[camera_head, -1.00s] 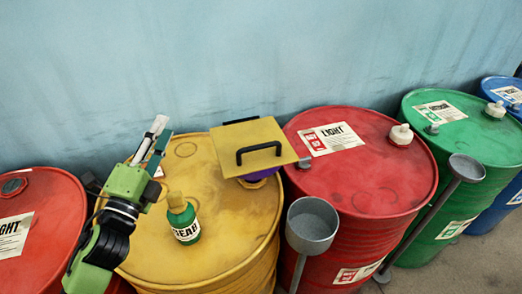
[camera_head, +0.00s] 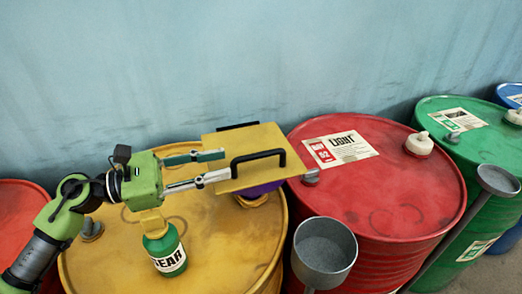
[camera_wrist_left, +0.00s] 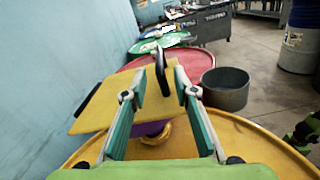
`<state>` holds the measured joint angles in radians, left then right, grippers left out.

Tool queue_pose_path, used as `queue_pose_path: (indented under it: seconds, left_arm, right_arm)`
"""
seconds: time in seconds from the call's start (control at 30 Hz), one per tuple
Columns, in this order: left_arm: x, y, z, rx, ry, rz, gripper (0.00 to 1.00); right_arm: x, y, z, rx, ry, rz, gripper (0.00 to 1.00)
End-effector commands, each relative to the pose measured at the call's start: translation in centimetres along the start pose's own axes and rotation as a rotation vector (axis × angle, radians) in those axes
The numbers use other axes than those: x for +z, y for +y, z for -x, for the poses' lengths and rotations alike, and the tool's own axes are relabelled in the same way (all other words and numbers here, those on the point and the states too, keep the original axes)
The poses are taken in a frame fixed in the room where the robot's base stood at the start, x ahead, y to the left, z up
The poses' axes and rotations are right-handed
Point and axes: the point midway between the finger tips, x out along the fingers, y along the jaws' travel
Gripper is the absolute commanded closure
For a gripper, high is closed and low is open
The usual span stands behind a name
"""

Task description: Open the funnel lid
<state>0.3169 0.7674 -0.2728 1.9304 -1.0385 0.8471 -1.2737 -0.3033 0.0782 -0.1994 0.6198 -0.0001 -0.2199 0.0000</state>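The funnel lid (camera_head: 265,140) is a flat yellow square plate with a black loop handle (camera_head: 258,157). It lies over a purple funnel (camera_head: 262,190), mostly hidden below it, on the yellow barrel (camera_head: 225,235). My left gripper (camera_head: 226,165) is open, its fingertips at the lid's left part, near the handle's left end. In the left wrist view the lid (camera_wrist_left: 98,108) lies ahead, and the handle (camera_wrist_left: 161,72) stands between the two spread fingers (camera_wrist_left: 158,88). Contact with the handle cannot be told.
A green bottle (camera_head: 165,250) stands on the yellow barrel below my left gripper. A red barrel (camera_head: 395,200) stands to the right, with a grey metal cup (camera_head: 324,252) in front. A green barrel (camera_head: 480,150) is farther right. The blue wall (camera_head: 250,60) is behind.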

Motion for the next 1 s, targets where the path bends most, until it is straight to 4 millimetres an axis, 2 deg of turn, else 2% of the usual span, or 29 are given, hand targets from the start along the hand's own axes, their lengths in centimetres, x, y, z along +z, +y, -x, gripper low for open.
queue_pose_path:
  seconds: [0.03,0.2,0.43,0.6,0.9,0.97,1.0]
  left_arm:
    - [0.7,0.1,-1.2,-0.002,-0.005,0.001,0.73]
    - [0.7,0.1,-5.0,-0.002,-0.005,0.002,0.73]
    - [0.4,0.1,-8.7,0.001,-0.004,0.003,0.73]
    - [0.2,0.0,-9.9,0.0,-0.003,0.002,0.73]
    - [0.1,0.0,-10.1,0.001,-0.002,0.002,0.73]
    - [0.1,0.0,-10.1,0.001,-0.002,0.002,0.86]
    - [0.1,0.0,-10.1,0.001,-0.002,0.002,0.96]
  right_arm:
    - [0.0,0.0,1.0,0.0,-0.001,0.0,0.6]
    - [-0.2,0.0,2.5,0.0,-0.001,0.001,0.6]
    - [-0.4,0.0,3.8,0.0,0.0,0.001,0.6]
    - [-0.5,0.1,4.1,0.0,0.001,0.001,0.6]
    - [-0.7,0.1,4.1,0.001,0.003,0.001,0.6]
    - [-0.7,0.1,4.1,0.001,0.004,0.001,0.6]
    - [-0.7,0.1,4.1,0.001,0.004,0.001,0.6]
